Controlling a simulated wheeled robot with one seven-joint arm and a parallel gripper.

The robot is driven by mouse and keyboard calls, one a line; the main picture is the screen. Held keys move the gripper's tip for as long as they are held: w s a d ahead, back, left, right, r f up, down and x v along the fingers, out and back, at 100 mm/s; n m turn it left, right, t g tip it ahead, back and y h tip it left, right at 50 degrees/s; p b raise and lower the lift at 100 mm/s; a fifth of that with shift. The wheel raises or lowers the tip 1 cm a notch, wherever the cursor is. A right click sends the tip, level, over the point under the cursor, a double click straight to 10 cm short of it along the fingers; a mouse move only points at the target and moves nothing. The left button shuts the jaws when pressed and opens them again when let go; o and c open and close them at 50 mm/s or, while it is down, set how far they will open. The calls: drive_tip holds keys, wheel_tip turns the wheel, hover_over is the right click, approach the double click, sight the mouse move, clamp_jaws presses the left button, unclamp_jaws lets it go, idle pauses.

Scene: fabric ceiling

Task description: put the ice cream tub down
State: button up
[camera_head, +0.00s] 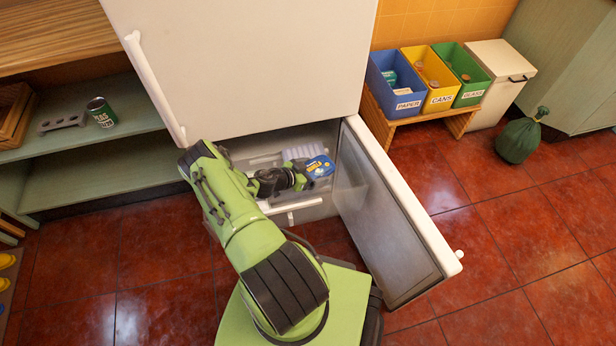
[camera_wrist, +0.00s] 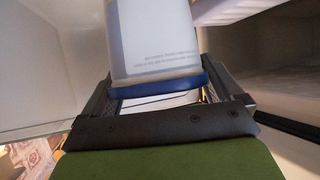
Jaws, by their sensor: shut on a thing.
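The ice cream tub (camera_head: 320,166), with a blue top, is in my gripper (camera_head: 303,178) at the open lower compartment of the white fridge (camera_head: 240,60). In the wrist view, the tub (camera_wrist: 152,35) is pale with small print and a blue rim, and it stands between my gripper's two fingers (camera_wrist: 160,88). My gripper is shut on it. I cannot tell whether the tub's underside touches anything.
The compartment's door (camera_head: 395,220) stands open to the right. A white ridged tray (camera_head: 302,152) lies behind the tub. Shelves (camera_head: 90,150) with a green can (camera_head: 101,112) are left. Sorting bins (camera_head: 433,78) stand back right.

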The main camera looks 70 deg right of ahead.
wheel_tip(320, 180, down, 3)
drive_tip(key=shift+r+b, duration=0.1)
drive_tip(key=shift+b, duration=0.4)
drive_tip(key=shift+r, duration=0.1)
drive_tip(key=o, duration=0.9)
drive_tip(key=p+v, duration=0.2)
drive_tip(key=v, duration=0.5)
drive_tip(key=shift+w+a+r+p, duration=0.15)
drive_tip(key=shift+p, duration=0.25)
